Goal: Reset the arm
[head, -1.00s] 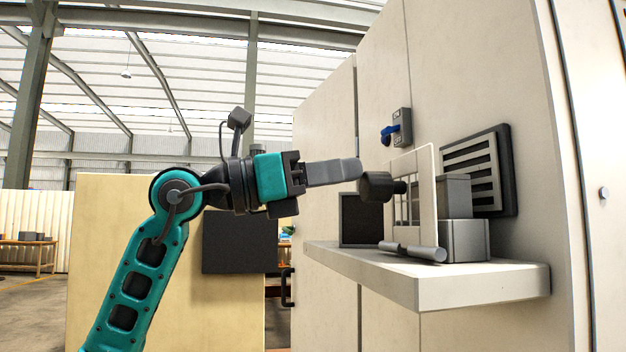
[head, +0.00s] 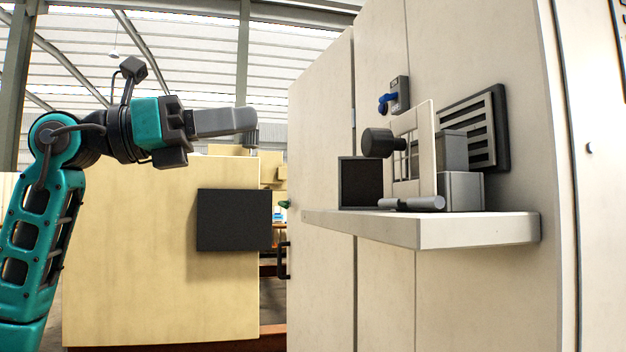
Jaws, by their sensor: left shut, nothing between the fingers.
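My left gripper (head: 252,119) is in the left half of the head view, raised and pointing right. Its grey fingers are together with nothing between them. It is in the air, apart from the shelf (head: 478,232) and the objects on it. The teal left arm (head: 40,225) comes in from the left edge. My right gripper is not in this view.
The shelf holds a white panel with a dark round knob (head: 377,143), grey boxes (head: 461,190), a dark frame (head: 361,183) and a grey cylinder (head: 412,203). A blue-handled switch (head: 388,103) is on the tall cabinet. A yellowish panel (head: 130,250) stands behind the arm.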

